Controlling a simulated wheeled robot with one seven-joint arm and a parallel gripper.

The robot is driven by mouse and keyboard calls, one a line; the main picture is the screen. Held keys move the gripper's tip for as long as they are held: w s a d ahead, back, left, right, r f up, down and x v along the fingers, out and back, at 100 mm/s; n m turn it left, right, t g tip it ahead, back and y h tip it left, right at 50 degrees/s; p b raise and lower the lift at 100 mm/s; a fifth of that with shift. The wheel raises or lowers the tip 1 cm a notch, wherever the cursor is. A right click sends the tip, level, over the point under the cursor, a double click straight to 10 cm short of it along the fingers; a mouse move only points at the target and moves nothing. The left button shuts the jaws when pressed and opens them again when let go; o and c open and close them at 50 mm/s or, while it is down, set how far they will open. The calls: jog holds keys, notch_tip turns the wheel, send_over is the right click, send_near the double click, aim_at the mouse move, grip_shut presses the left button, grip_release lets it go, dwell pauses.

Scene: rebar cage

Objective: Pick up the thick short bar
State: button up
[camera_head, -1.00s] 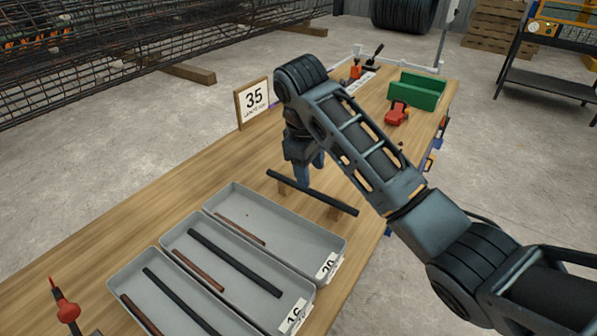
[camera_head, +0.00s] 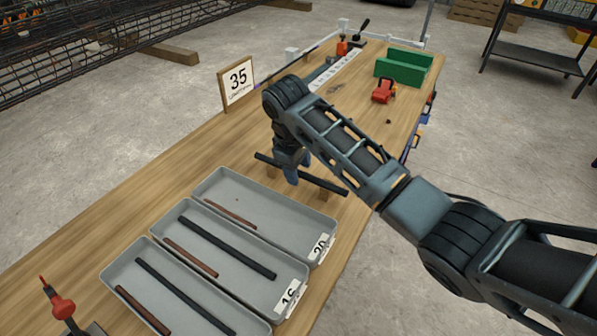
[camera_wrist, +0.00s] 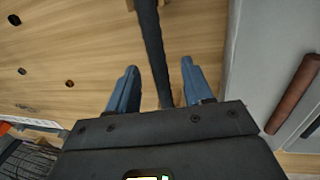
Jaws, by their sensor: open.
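A dark bar (camera_head: 327,184) lies across small wooden blocks on the table, beyond the trays. My gripper (camera_head: 290,178) is down at this bar. In the wrist view my open gripper (camera_wrist: 160,76) has one blue finger on each side of the dark bar (camera_wrist: 152,40), with gaps showing; contact is not visible. Short brown bars lie in the grey trays: one in the tray marked 20 (camera_head: 230,214), one in the tray marked 16 (camera_head: 190,257), one in the nearest tray (camera_head: 142,310). I cannot tell for certain which bar is the thick short one.
Longer dark bars lie in the tray marked 16 (camera_head: 226,246) and the nearest tray (camera_head: 185,297). A sign reading 35 (camera_head: 238,82) stands at the table's left edge. A green holder (camera_head: 403,68) and red tool (camera_head: 383,91) stand farther back. Bare table surrounds the bar.

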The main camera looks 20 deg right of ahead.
grip_shut()
dwell(0.3)
dwell(0.4)
